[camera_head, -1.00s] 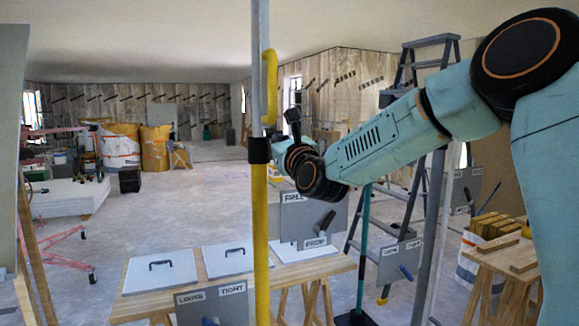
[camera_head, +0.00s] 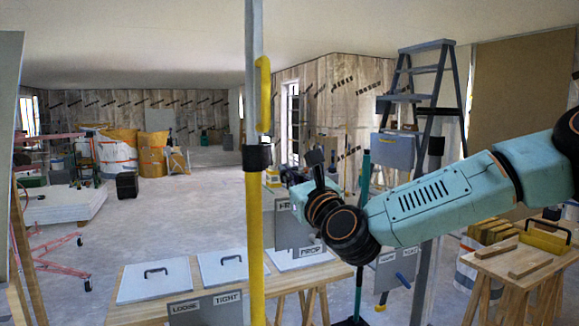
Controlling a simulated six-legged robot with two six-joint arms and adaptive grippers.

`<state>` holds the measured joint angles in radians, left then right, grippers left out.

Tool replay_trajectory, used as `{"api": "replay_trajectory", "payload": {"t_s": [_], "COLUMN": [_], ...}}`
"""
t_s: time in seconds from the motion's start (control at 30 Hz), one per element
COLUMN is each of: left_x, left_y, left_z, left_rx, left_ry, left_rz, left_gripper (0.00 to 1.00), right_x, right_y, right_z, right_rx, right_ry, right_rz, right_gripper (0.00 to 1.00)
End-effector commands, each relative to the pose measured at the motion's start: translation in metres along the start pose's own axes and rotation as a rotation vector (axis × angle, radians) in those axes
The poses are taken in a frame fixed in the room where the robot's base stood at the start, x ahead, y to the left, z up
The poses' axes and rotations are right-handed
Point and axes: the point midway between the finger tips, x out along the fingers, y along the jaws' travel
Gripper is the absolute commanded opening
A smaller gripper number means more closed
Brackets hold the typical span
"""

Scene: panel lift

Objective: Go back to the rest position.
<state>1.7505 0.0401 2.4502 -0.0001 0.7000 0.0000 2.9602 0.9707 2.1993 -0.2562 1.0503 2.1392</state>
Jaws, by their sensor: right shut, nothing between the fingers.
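My right arm comes in from the right, and its gripper (camera_head: 316,170) shows small and dark beyond the wrist joints, pointing up. It is shut and empty, a little right of the yellow-and-grey upright pole (camera_head: 257,215) and apart from the pole's yellow handle (camera_head: 264,95). The wrist partly covers a grey sign board (camera_head: 290,228) with lettering. My left gripper is not in view.
A wooden table (camera_head: 135,297) bears white panels (camera_head: 155,281) with dark handles. A LOOSE/TIGHT board (camera_head: 205,308) stands at its front. At right are a stepladder (camera_head: 437,85) and a sawhorse table (camera_head: 500,268) with wood pieces. Open floor (camera_head: 190,215) lies at left.

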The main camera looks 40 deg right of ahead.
Motion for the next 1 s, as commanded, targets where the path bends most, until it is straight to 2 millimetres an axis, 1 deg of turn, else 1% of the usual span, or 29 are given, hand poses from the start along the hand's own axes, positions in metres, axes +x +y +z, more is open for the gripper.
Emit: {"api": "replay_trajectory", "payload": {"t_s": [0.03, 0.1, 0.4, 0.47, 0.53, 0.67, 0.77, 0.83, 0.87, 0.97, 1.0], "left_x": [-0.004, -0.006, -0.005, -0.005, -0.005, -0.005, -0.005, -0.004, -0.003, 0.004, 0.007], "left_y": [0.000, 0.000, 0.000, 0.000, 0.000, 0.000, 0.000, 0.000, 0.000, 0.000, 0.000], "left_z": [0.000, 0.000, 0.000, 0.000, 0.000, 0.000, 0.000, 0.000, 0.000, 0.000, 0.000], "left_rx": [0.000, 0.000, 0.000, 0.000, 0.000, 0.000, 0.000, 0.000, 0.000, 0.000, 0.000], "left_ry": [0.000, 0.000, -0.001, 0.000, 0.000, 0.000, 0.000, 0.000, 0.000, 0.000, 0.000], "left_rz": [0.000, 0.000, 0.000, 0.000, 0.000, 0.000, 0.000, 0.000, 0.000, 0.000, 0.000], "left_gripper": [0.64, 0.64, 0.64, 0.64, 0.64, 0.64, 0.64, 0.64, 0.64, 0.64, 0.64], "right_x": [-0.001, -0.003, -0.005, -0.005, -0.005, -0.006, -0.010, -0.013, -0.015, -0.026, -0.033], "right_y": [0.000, 0.000, 0.001, 0.001, 0.002, 0.008, 0.018, 0.028, 0.034, 0.057, 0.068], "right_z": [0.002, 0.001, 0.000, 0.000, -0.001, -0.007, -0.014, -0.019, -0.025, -0.055, -0.070], "right_rx": [0.003, 0.002, -0.005, -0.032, -0.103, -0.331, -0.535, -0.691, -0.761, -1.006, -1.106], "right_ry": [0.001, 0.001, 0.000, 0.000, 0.003, 0.025, 0.046, 0.055, 0.062, 0.087, 0.095], "right_rz": [0.000, 0.001, 0.001, 0.001, 0.006, 0.035, 0.078, 0.121, 0.146, 0.248, 0.298], "right_gripper": [0.00, 0.00, 0.00, 0.00, 0.00, 0.00, 0.00, 0.00, 0.00, 0.00, 0.00]}}
